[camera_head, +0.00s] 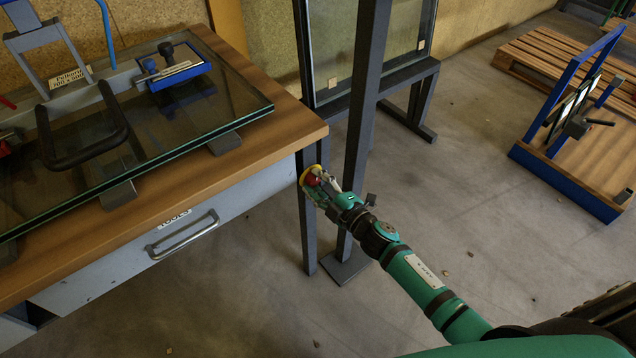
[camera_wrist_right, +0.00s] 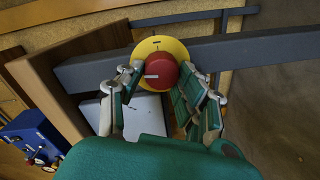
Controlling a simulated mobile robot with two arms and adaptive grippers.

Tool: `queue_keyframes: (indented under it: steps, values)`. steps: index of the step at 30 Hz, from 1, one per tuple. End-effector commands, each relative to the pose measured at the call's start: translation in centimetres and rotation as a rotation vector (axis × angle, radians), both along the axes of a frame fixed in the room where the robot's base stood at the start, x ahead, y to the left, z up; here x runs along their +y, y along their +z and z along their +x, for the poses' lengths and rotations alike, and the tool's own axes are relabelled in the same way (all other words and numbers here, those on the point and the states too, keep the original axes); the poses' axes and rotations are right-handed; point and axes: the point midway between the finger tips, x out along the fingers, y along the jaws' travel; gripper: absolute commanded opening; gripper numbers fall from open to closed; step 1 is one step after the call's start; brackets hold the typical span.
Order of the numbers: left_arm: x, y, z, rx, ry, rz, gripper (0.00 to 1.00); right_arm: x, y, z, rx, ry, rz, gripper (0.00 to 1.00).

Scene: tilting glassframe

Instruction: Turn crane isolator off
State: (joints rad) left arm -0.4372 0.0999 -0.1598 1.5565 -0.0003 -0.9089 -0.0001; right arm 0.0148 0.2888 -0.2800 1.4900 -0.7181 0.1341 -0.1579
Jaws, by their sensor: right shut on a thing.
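The crane isolator is a red rotary knob (camera_head: 312,180) on a yellow round plate, mounted on a dark grey post beside the workbench. In the right wrist view the red knob (camera_wrist_right: 160,72) sits in the middle of the yellow plate (camera_wrist_right: 157,45). A pale line on the knob lies roughly level in that picture, and small dark marks show on the plate's upper part. My right gripper (camera_head: 320,182) reaches the knob from the lower right, shut on it with fingers on both sides. My left gripper is not in view.
The wooden workbench (camera_head: 268,135) stands left of the post, with a glass pane (camera_head: 225,105) and lifting tools on it. Its drawer (camera_head: 110,265) faces the front. A tall glass frame (camera_head: 345,50) stands behind.

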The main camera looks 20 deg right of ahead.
Motion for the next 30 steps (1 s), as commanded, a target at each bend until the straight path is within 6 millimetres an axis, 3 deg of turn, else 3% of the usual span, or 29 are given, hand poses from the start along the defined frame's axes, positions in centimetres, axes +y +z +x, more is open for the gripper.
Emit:
queue_keyframes:
  steps: [10,27,28,30]
  values:
    - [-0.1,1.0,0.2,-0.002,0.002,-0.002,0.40,0.1,-0.1,-0.1,-0.050,0.000,-0.140,0.04]
    - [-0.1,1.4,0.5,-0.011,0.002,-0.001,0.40,0.1,-0.1,-0.1,-0.060,0.001,-0.168,0.04]
    - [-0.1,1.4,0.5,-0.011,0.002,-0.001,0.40,0.1,-0.2,-0.1,-0.059,0.001,-0.168,0.39]
    - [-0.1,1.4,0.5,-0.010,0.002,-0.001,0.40,0.1,-0.2,-0.1,-0.059,0.001,-0.167,0.48]
